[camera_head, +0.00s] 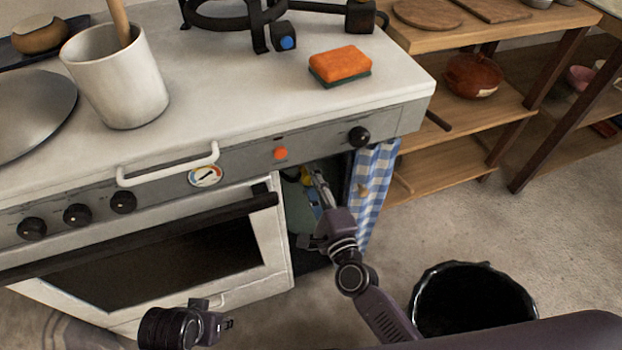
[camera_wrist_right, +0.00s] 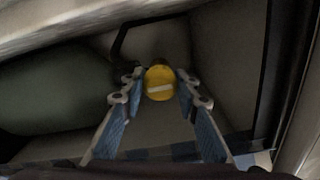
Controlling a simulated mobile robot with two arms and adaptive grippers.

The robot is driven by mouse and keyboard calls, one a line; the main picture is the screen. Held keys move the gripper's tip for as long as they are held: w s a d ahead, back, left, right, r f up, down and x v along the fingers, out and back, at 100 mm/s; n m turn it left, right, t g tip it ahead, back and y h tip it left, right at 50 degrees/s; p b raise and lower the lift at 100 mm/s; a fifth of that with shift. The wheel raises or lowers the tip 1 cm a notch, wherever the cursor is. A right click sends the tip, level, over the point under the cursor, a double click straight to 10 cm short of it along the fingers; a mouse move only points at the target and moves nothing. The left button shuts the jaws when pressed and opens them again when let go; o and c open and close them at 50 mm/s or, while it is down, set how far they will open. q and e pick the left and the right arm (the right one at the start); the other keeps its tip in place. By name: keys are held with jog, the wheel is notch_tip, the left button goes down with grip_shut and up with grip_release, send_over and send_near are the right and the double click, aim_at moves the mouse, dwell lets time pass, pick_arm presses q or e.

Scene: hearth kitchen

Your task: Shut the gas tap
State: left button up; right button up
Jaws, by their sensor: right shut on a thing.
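The gas tap is a yellow round knob (camera_wrist_right: 160,84) with a pale bar across its face, lying about level in the right wrist view. My right gripper (camera_wrist_right: 160,92) reaches into the open compartment at the right end of the stove, its two fingers on either side of the knob and shut on it. In the head view the gripper (camera_head: 318,185) partly hides the yellow tap. A dark green gas bottle (camera_wrist_right: 55,95) lies left of the tap in the wrist view. My left gripper (camera_head: 226,323) is low in front of the oven, away from the tap; its fingers are too small to judge.
A blue checked curtain (camera_head: 371,185) hangs right beside my right gripper. The oven door (camera_head: 275,235) is to its left. A black bin (camera_head: 470,300) stands on the floor at right. An orange sponge (camera_head: 340,64) and white crock (camera_head: 118,80) stand on the stove top.

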jog(key=shift+f, duration=0.1)
jog(key=o, duration=1.2)
jog(key=shift+c, duration=0.2)
jog(key=v, duration=1.2)
